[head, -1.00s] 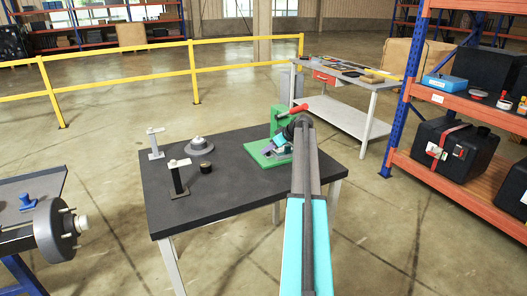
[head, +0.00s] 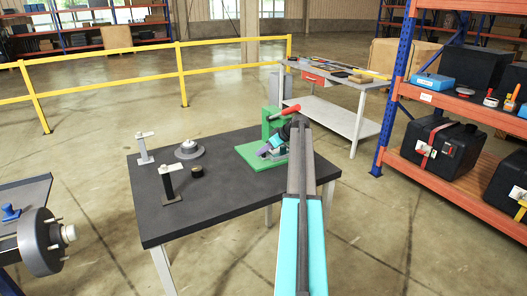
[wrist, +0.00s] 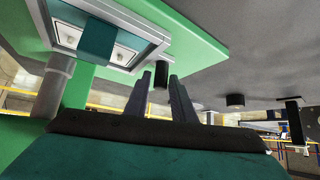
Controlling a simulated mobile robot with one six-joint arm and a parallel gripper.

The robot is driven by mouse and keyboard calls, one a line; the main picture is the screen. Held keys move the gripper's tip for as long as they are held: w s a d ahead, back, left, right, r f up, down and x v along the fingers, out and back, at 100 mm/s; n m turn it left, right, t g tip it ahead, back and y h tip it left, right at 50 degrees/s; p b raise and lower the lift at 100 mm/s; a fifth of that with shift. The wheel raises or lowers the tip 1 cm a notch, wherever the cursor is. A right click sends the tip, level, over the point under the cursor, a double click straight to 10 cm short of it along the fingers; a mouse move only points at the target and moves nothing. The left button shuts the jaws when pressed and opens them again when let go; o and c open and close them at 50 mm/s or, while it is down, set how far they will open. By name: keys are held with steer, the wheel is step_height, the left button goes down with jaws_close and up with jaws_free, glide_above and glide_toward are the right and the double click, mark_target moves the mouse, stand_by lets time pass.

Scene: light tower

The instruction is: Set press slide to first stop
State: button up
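The green press (head: 271,121) stands at the far right of the dark table, with a red handle (head: 290,111) sticking out at its top and a green base plate (head: 247,154). My gripper (wrist: 160,96) is at the press, in the head view partly hidden behind my own arm. In the wrist view its two dark fingers are apart, with a short black cylinder (wrist: 160,76) seen between and beyond them; I cannot tell whether they touch it. A pale metal frame with a teal block (wrist: 98,40) shows at upper left there. I cannot tell which part is the slide.
The dark table (head: 225,195) also holds a round grey flanged piece (head: 188,151), a black cylinder (head: 197,171) and two posts with light tops (head: 171,184), (head: 143,150). An orange shelf rack (head: 440,103) stands at right. The table's front is clear.

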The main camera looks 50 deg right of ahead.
steer(key=b+v, duration=0.2)
steer(key=v, duration=1)
steer(key=shift+s, duration=0.2)
stand_by(0.4)
